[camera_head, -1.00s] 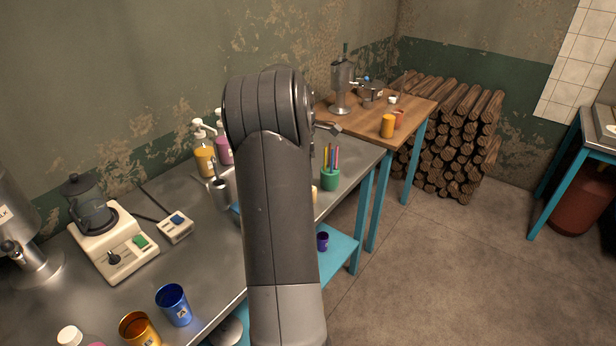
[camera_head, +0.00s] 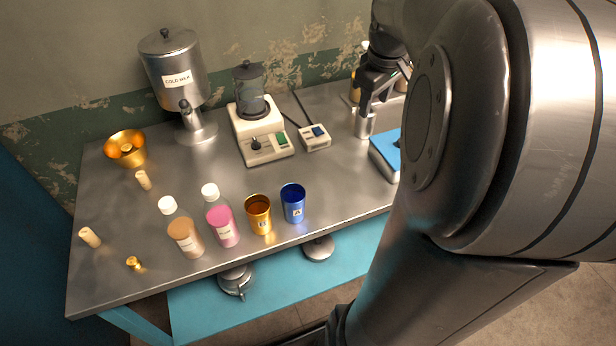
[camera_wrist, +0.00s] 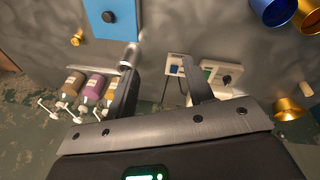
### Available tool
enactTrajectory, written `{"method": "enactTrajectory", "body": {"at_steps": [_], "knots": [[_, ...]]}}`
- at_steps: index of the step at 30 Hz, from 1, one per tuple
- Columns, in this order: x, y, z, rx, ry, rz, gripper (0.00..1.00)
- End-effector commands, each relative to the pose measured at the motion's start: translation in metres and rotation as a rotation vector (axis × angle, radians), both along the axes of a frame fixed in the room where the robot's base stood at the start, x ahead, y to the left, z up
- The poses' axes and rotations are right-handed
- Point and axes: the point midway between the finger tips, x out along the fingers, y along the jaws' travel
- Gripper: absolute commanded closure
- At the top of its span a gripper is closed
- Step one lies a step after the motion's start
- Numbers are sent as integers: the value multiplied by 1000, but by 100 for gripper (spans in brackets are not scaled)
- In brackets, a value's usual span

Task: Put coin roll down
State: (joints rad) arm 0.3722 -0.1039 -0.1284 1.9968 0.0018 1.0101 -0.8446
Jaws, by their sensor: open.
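Two small cream rolls, which look like coin rolls, are on the metal table (camera_head: 300,170) in the head view. One coin roll (camera_head: 143,180) stands in front of the golden bowl (camera_head: 126,152); the other (camera_head: 90,237) is near the left edge. A cream roll also shows at the right of the wrist view (camera_wrist: 306,89). My gripper (camera_head: 368,106) is over the back right of the table, beside a metal cup (camera_head: 364,124). In the wrist view its fingers (camera_wrist: 162,66) are apart, with no roll seen between them.
A cold milk dispenser (camera_head: 172,75), a blender (camera_head: 258,125) and a switch box (camera_head: 314,137) stand along the back. Bottles (camera_head: 222,223), a gold cup (camera_head: 258,215) and a blue cup (camera_head: 293,204) line the front. A blue box (camera_head: 385,152) is near my arm.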

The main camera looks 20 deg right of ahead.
Motion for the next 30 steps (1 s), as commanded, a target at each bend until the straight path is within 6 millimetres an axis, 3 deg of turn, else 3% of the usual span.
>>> {"method": "enactTrajectory", "body": {"at_steps": [1, 6, 12, 15, 21, 30], "knots": [[-8, 25, 6, 8, -31, -14, 52], [-39, 93, 14, 51, -114, -93, 52], [-86, 158, 10, 118, -203, -181, 52], [-108, 182, 3, 153, -239, -224, 52], [-136, 206, -9, 203, -282, -280, 52], [-142, 211, -12, 217, -290, -299, 52]]}}
